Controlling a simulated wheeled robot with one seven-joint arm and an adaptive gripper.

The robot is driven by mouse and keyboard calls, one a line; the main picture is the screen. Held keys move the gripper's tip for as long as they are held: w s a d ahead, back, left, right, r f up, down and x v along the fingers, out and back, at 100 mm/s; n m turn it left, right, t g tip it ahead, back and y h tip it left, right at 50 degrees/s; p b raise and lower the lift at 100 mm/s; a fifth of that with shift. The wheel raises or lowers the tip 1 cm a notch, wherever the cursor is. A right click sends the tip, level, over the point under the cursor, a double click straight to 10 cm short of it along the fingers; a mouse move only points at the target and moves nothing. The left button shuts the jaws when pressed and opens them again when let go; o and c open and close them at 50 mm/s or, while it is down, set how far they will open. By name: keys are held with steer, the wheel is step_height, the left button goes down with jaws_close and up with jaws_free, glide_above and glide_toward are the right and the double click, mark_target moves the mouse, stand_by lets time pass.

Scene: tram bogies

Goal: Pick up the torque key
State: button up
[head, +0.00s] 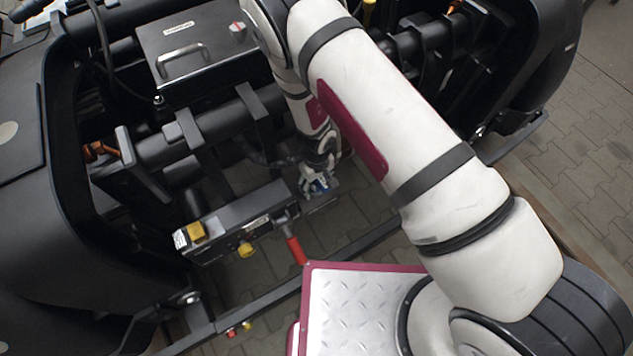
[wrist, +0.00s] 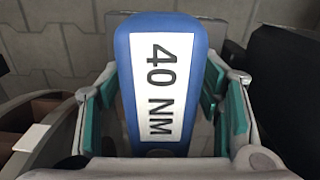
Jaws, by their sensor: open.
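The torque key is a blue piece with a white "40 NM" label (wrist: 163,80). In the wrist view it fills the middle, between the two fingers of my gripper (wrist: 165,112). The fingers have teal pads and stand apart on either side of the key; I cannot tell whether either pad touches it. In the head view my gripper (head: 319,184) points down beside the right end of a dark box, with a little blue showing at it. The rest of the key is hidden there by the gripper and arm.
The dark box (head: 240,220) carries yellow parts and a red handle (head: 296,250) close to my gripper. A black case with a metal handle (head: 185,60) lies at the back left. Dark bogie beams and frames surround the gripper. Paving shows below.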

jaws_close()
steer(key=shift+r, duration=0.1)
